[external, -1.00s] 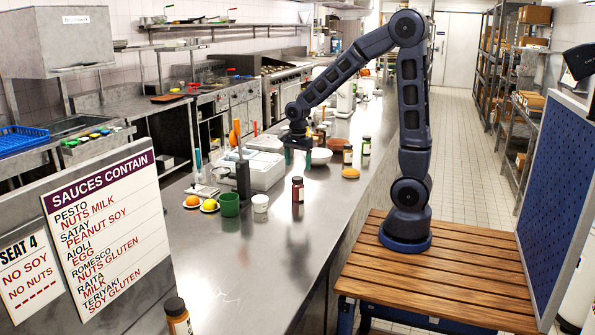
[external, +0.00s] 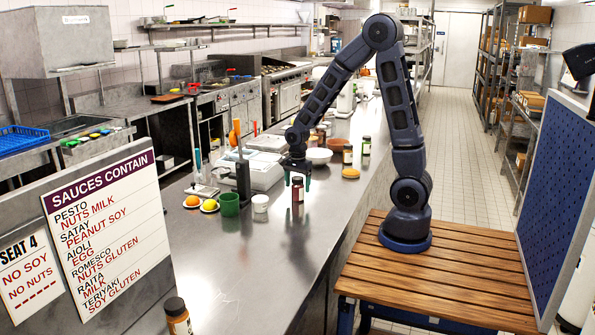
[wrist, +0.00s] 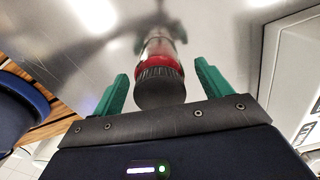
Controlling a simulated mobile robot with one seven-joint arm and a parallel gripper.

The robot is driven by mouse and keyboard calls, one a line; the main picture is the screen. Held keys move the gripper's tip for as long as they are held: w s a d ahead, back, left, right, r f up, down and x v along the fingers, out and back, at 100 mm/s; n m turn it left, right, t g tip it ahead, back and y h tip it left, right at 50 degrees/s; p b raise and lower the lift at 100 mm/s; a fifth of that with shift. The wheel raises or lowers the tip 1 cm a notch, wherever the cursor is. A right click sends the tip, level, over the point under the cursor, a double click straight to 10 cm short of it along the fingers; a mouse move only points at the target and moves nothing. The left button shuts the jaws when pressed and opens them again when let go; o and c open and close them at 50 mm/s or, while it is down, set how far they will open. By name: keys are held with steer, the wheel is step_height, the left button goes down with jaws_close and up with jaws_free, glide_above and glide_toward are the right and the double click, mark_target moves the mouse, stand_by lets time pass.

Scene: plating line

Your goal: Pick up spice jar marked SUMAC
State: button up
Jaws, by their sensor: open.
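A spice jar with a dark lid and red body (external: 298,193) stands upright on the steel counter. Its label cannot be read, so I cannot tell if it is the one marked SUMAC. My gripper (external: 297,178) points down at the top of this jar. In the wrist view the jar's black ribbed lid (wrist: 160,90) and red band lie between the two green fingers of my gripper (wrist: 161,72). The fingers are apart, with a visible gap on each side of the lid. Nothing is held.
Left of the jar are a white cup (external: 260,204), a green cup (external: 229,205) and a scale (external: 262,170). Another jar (external: 178,318) stands at the front.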

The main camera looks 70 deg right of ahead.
steer(key=c, duration=1.2)
steer(key=shift+r, duration=0.1)
